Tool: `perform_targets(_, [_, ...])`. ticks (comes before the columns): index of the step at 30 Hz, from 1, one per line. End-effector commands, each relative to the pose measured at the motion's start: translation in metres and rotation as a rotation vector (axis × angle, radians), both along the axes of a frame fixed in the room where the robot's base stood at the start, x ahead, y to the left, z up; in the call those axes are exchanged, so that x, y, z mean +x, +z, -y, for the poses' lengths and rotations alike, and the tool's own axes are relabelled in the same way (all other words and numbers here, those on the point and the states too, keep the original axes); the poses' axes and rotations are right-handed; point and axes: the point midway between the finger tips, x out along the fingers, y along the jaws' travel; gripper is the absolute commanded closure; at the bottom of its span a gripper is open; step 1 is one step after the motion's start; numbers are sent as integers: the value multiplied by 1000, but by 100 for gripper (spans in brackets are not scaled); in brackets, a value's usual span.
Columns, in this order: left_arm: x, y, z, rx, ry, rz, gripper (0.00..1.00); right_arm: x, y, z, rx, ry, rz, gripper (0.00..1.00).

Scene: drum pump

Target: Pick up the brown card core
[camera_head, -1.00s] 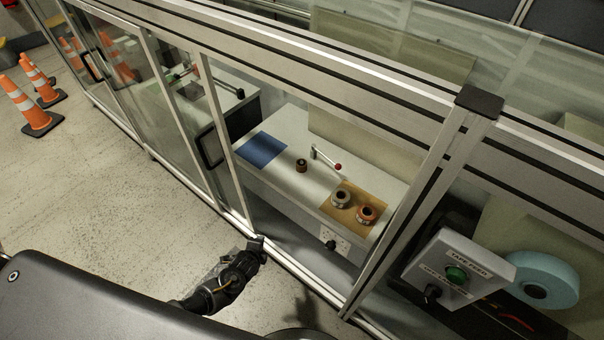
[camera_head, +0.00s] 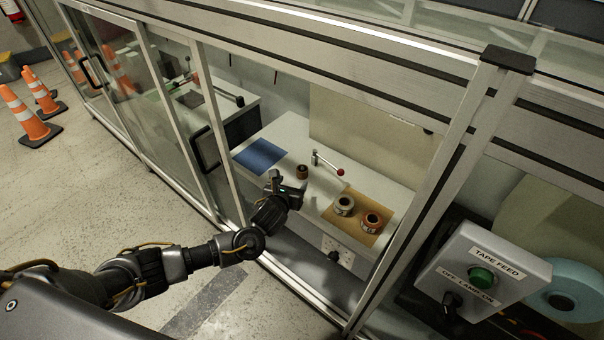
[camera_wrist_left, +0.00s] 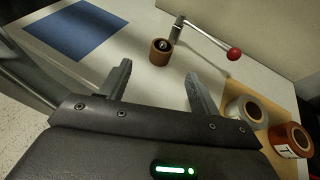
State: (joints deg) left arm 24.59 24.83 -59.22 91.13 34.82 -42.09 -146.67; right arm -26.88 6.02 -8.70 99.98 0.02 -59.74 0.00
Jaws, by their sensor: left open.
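The brown card core (camera_head: 302,172) is a small upright ring on the white bench, between the blue mat and the lever. In the left wrist view the brown card core (camera_wrist_left: 161,51) stands ahead of the fingertips, with a dark hollow top. My left gripper (camera_head: 288,188) is open and empty, inside the enclosure opening, in front of the core and apart from it. Its two fingers also show in the left wrist view (camera_wrist_left: 158,82), spread on either side of a clear gap. My right gripper is not in view.
A lever with a red knob (camera_head: 340,172) rises just behind the core. A tan mat (camera_head: 330,214) holds a grey roll (camera_head: 344,205) and an orange-brown roll (camera_head: 372,222). A blue mat (camera_head: 259,155) lies left. The metal frame post (camera_head: 440,190) and door edge bound the opening.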

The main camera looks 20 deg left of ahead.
Motion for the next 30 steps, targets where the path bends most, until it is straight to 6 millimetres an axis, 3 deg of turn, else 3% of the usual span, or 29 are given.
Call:
perform_targets(6, [27,-13,1,-1,1,-1,37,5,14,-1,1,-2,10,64])
perform_targets(14, [35,-16,2,-2,0,-2,37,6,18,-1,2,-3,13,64])
perform_targets(24, [76,-32,5,-2,1,-2,37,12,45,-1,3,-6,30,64])
perform_targets(30, [80,-32,5,-3,0,-2,37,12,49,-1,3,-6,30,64])
